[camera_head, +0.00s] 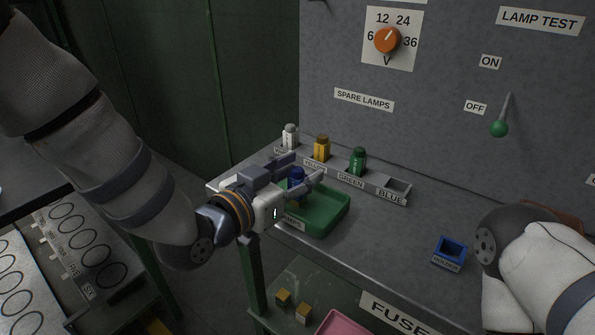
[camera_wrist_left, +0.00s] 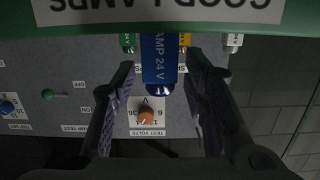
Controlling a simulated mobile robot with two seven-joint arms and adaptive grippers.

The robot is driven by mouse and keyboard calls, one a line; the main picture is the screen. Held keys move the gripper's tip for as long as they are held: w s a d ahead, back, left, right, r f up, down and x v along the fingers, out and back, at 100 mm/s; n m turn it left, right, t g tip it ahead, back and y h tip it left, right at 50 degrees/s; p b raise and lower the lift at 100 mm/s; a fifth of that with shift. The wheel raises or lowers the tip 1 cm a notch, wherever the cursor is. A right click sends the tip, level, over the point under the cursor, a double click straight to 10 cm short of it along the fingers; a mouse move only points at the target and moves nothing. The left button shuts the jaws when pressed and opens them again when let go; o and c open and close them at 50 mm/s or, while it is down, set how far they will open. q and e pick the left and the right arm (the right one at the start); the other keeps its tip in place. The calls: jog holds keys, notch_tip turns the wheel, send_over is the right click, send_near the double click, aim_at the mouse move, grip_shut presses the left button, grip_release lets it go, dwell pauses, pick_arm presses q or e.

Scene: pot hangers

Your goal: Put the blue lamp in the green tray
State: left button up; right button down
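The blue lamp (camera_head: 297,174) stands upright at the left end of the green tray (camera_head: 335,217). In the left wrist view, which is upside down, the lamp (camera_wrist_left: 158,60) shows a "LAMP 24 V" label, and the tray wall (camera_wrist_left: 60,27) hides its lower end. My left gripper (camera_head: 306,168) reaches in from the left, with one finger on each side of the lamp. The fingers (camera_wrist_left: 160,78) look spread, with a gap visible at least on one side of the lamp. My right gripper is not in view; only part of my right arm shows.
White, yellow (camera_head: 321,148) and green (camera_head: 358,161) lamps stand in a labelled rack behind the tray. The rack's "BLUE" slot (camera_head: 397,186) is empty. A blue holder (camera_head: 451,252) sits on the bench right of the tray. A grey panel with dial (camera_head: 387,40) and lever (camera_head: 499,128) rises behind.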

pick_arm(q)
jog(key=shift+r, duration=0.1)
jog(key=shift+s+a+r, duration=0.15)
jog(key=shift+s+r, duration=0.05)
jog(key=p+v, duration=0.1)
jog(key=v, duration=1)
jog(key=s+a+f+n+g+y, duration=0.2)
jog(key=s+a+f+g+y, duration=0.15)
jog(key=s+f, duration=0.6)
jog(key=s+a+f+n+g+y, duration=0.2)
jog(key=s+a+f+g, duration=0.15)
jog(key=f, duration=1.05)
jog(key=s+a+f+n+g+y+p, duration=0.1)
jog(key=s+a+f+g+y, duration=0.1)
jog(key=s, duration=1)
jog(key=s+a+f+n+g+y+p, duration=0.1)
jog(key=s+a+f+n+g+y, duration=0.1)
jog(key=s+a+g, duration=0.4)
jog(key=shift+s+f+n+g, duration=0.3)
jog(key=shift+s+f, duration=0.6)
jog(key=shift+s, duration=2)
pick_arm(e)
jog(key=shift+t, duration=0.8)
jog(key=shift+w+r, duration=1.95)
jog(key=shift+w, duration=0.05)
pick_arm(q)
jog(key=shift+a, duration=0.1)
